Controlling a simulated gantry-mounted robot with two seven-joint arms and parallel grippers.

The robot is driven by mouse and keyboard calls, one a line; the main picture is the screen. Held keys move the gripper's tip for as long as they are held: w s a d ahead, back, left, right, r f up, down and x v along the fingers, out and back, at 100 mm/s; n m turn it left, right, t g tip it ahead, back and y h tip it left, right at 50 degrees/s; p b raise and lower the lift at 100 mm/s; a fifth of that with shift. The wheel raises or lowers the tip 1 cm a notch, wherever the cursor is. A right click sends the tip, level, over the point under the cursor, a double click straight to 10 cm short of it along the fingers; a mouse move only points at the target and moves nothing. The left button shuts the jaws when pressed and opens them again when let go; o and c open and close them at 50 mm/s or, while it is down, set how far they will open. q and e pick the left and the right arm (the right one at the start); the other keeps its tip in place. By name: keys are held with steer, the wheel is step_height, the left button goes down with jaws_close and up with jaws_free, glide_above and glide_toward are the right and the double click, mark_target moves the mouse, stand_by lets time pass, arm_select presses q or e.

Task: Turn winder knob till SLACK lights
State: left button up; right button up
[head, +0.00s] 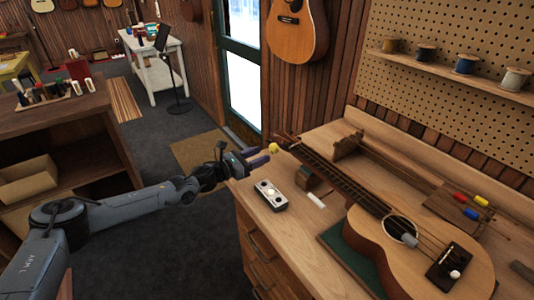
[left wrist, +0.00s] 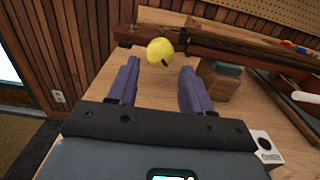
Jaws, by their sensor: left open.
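The yellow winder knob (head: 273,147) sits at the headstock end of the ukulele (head: 450,235). In the left wrist view the knob (left wrist: 160,51) shows just beyond and between the fingertips, with a dark mark low on its right side. My left gripper (head: 262,156) is open and empty, its purple fingers pointing at the knob; I cannot tell whether either finger touches it. A small pale box (head: 270,195) on the bench has a glowing lamp in its middle; its lettering is too small to read. My right gripper is out of view.
The wooden bench (head: 292,235) carries a dark block (head: 308,180) under the neck and a white stick (head: 316,199). Colored-handled tools (head: 471,212) lie beyond the ukulele. A pegboard shelf (head: 440,72) holds spools. Open floor lies left of the bench.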

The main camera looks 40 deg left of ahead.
mark_target(271, 151)
arm_select(q)
steer(key=shift+x, duration=2)
steer(key=c, duration=0.8)
